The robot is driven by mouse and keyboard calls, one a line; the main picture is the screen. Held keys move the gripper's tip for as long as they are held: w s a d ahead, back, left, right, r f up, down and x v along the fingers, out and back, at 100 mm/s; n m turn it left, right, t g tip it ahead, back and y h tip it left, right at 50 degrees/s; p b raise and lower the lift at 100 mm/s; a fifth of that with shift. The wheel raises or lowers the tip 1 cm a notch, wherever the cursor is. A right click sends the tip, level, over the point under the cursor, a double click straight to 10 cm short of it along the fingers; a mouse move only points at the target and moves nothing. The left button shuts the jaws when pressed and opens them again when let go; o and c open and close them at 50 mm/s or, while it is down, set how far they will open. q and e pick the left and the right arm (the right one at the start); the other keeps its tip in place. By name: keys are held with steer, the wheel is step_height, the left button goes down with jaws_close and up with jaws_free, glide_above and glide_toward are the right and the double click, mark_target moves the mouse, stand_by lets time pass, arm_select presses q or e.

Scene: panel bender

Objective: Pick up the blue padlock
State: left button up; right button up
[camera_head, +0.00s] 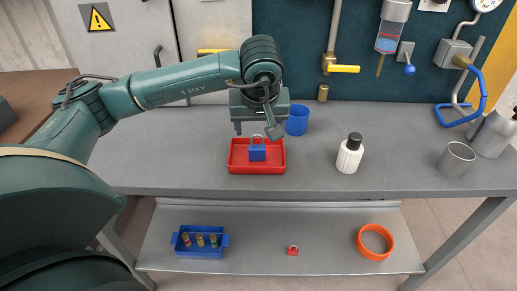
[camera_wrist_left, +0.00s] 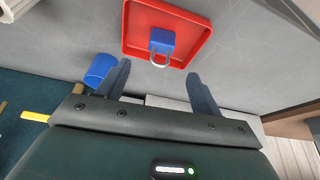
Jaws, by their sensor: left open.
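The blue padlock (camera_head: 257,153) with a silver shackle stands in a red tray (camera_head: 238,167) on the grey bench. My left gripper (camera_head: 256,131) is above the back side of the tray, with its fingers spread and nothing between them. In the left wrist view the padlock (camera_wrist_left: 161,42) lies beyond the fingertips, with its shackle toward the gripper (camera_wrist_left: 160,80). The fingers look apart from the padlock. My right gripper is not in view.
A blue cup (camera_head: 298,120) stands close behind the tray, beside my gripper. A white bottle with a black cap (camera_head: 350,154) and a metal cup (camera_head: 456,159) stand to the right. A lower shelf holds a blue bin (camera_head: 201,251), a small red item (camera_head: 293,250) and an orange ring (camera_head: 361,245).

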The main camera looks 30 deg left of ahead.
mark_target(257, 145)
arm_select(q)
steer(key=p+x, duration=0.1)
steer(key=x, duration=0.9)
steer(key=shift+f+p, duration=0.15)
steer(key=shift+p, duration=0.15)
steer(key=shift+c, duration=0.5)
steer(key=c, duration=1)
